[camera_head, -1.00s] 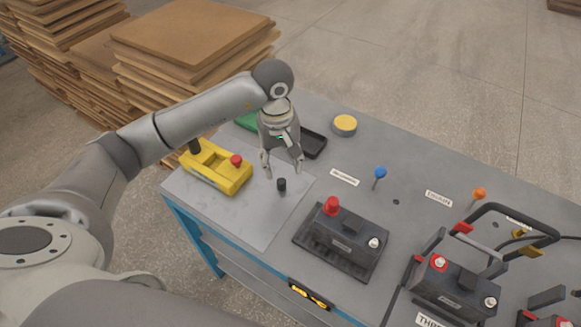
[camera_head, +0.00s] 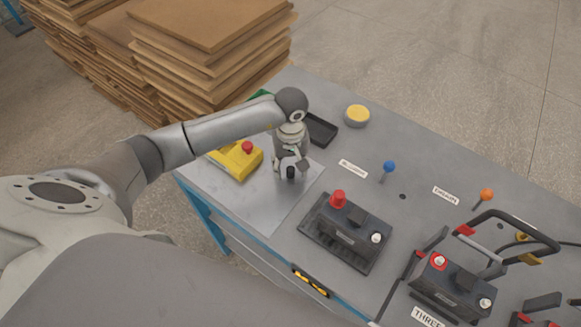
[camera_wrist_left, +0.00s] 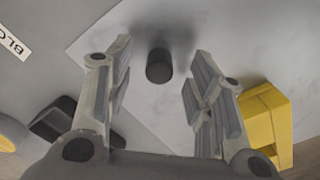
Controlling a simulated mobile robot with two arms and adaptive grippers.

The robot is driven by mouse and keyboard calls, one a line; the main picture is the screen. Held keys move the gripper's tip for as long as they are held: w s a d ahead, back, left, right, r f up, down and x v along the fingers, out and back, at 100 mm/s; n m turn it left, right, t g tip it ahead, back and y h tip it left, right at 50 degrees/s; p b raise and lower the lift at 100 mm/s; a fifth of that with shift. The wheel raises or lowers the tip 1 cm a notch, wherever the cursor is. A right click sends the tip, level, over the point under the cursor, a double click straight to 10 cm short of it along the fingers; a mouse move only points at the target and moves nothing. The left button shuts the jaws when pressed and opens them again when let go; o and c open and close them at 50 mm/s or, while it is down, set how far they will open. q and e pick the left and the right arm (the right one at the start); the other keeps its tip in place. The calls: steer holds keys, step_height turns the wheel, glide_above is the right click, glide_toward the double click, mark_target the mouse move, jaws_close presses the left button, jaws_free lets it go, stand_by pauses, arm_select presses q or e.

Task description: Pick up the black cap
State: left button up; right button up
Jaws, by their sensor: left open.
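The black cap (camera_head: 291,172) stands upright on the light mat (camera_head: 262,205) at the left end of the workbench. In the left wrist view the cap (camera_wrist_left: 159,67) sits between the two fingers, nearer the far side, with clear space on both sides. My left gripper (camera_head: 290,168) points down at the cap, with its fingers beside the cap in the head view. It is open and empty. Contact between the fingers and the cap does not show. My right gripper is not in view.
A yellow box with a red button (camera_head: 236,160) stands left of the gripper. A black tray (camera_head: 320,130) and a yellow-topped round tin (camera_head: 357,115) lie behind it. A battery with a red cap (camera_head: 346,232) stands to the right. The mat's front part is clear.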

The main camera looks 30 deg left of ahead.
arm_select(q)
steer(key=shift+f, duration=0.8)
steer(key=c, duration=0.8)
steer(key=shift+r, duration=0.1)
steer(key=shift+c, duration=0.2)
